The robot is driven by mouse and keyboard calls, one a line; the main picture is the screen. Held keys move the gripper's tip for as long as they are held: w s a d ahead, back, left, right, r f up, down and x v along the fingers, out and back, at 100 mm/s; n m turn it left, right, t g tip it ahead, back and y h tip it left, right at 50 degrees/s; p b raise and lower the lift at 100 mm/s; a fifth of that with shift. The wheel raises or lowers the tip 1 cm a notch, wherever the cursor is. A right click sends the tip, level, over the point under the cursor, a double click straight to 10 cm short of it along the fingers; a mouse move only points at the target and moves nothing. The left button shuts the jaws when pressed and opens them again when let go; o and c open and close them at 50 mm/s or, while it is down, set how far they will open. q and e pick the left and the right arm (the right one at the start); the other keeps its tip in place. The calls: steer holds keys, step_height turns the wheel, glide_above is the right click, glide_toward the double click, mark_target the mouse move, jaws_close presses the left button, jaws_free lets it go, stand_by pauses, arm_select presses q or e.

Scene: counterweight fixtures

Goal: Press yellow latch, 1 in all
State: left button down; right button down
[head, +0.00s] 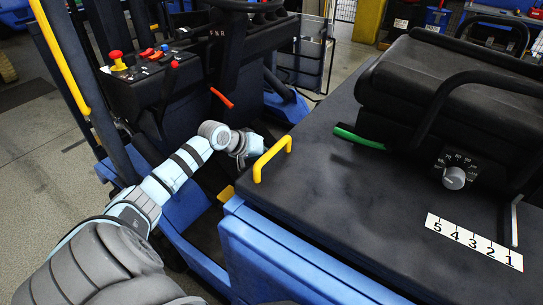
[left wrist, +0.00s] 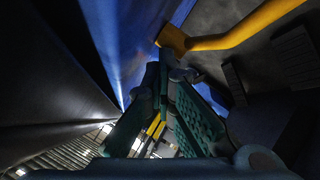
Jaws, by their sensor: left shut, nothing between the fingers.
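A small yellow piece (head: 226,194) shows in the head view beside the blue side of the seat base, low in the gap; this looks like the yellow latch. In the left wrist view a yellow bar with a squarish end (left wrist: 172,40) lies just beyond my fingertips; it looks like the same latch. My left gripper is shut and empty, its fingers (left wrist: 165,75) pointing at that end. I cannot tell whether they touch it. In the head view my left wrist (head: 240,147) is above the gap, and the fingers are hidden there. My right gripper is not in view.
A yellow handle (head: 272,158) stands on the dark seat cover (head: 340,190) close to my left wrist. The black seat (head: 450,80), a dial (head: 454,177) and a numbered strip (head: 474,241) are at right. A lever console (head: 140,85) and steering column stand behind.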

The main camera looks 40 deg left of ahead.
arm_select(q)
steer(key=shift+s+d+f, duration=0.1)
steer(key=shift+s+f, duration=0.15)
steer(key=shift+f, duration=0.25)
steer(key=shift+s+d+f, duration=0.1)
steer(key=shift+s+f, duration=0.15)
steer(key=shift+f, duration=0.25)
steer(key=shift+w+r, duration=0.1)
stand_by(0.3)
steer(key=shift+w+a+r+p, duration=0.15)
steer(key=shift+w+r+p, duration=0.5)
steer(key=shift+r+p, duration=0.3)
steer(key=shift+w+r, duration=0.1)
steer(key=shift+w, duration=0.45)
